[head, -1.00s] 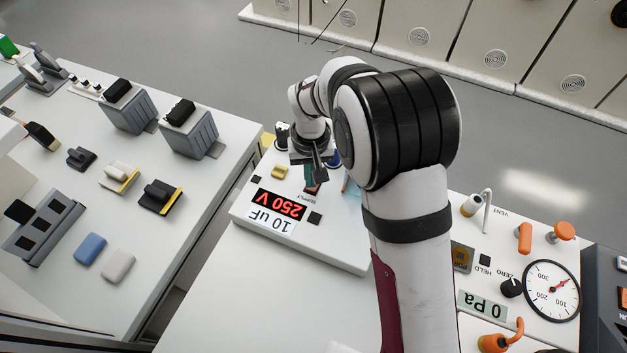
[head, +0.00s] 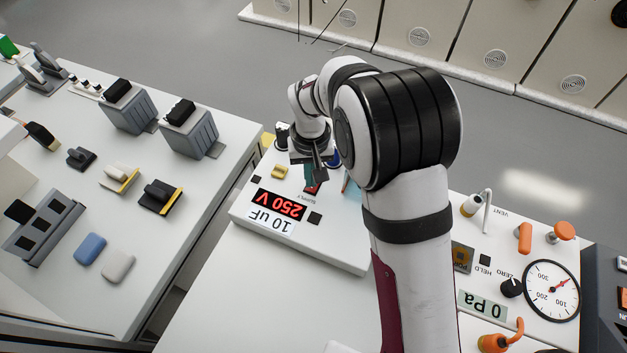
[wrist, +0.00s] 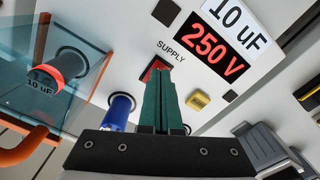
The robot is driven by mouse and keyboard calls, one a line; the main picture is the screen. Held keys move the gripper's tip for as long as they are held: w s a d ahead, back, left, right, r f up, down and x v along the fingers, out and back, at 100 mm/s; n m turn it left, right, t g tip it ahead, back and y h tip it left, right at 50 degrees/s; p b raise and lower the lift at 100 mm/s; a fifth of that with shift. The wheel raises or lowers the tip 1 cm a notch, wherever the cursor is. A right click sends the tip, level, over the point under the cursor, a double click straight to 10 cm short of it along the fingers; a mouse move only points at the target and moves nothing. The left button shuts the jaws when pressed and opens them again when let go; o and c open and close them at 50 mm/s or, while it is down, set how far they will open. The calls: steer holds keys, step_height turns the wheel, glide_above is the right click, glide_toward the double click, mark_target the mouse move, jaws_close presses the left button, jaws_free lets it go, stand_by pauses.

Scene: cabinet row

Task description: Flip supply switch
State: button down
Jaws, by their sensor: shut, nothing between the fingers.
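The supply switch is a red rocker (wrist: 151,68) in a dark frame, under the SUPPLY label in the wrist view. In the head view a bit of its red (head: 313,188) shows beside my fingertips. My gripper (wrist: 160,73) has green fingers that are shut together and empty. Their tips are at the switch and cover part of it; I cannot tell whether they touch it. In the head view my gripper (head: 310,181) points down at the panel. The red display (wrist: 214,45) reads 250 V.
A yellow button (wrist: 197,101), a blue post (wrist: 120,108) and a dark square (wrist: 166,12) lie around the switch. A clear cover with an orange frame (wrist: 28,148) stands over a red-ringed 10 uF part (wrist: 60,70). The white panel front (head: 320,250) is clear.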

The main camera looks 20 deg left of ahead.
steer(key=shift+r, duration=2.85)
steer(key=s+d+r+m, duration=0.3)
steer(key=d+r, duration=0.4)
steer(key=d, duration=0.3)
steer(key=s+d+r+m+y, duration=0.1)
steer(key=s+d+m, duration=0.3)
steer(key=s, duration=0.5)
steer(key=s+d+r+m, duration=0.1)
steer(key=s+d+m, duration=0.3)
steer(key=s+d, duration=0.5)
steer(key=shift+d+m+y, duration=0.3)
steer(key=shift+y, duration=0.1)
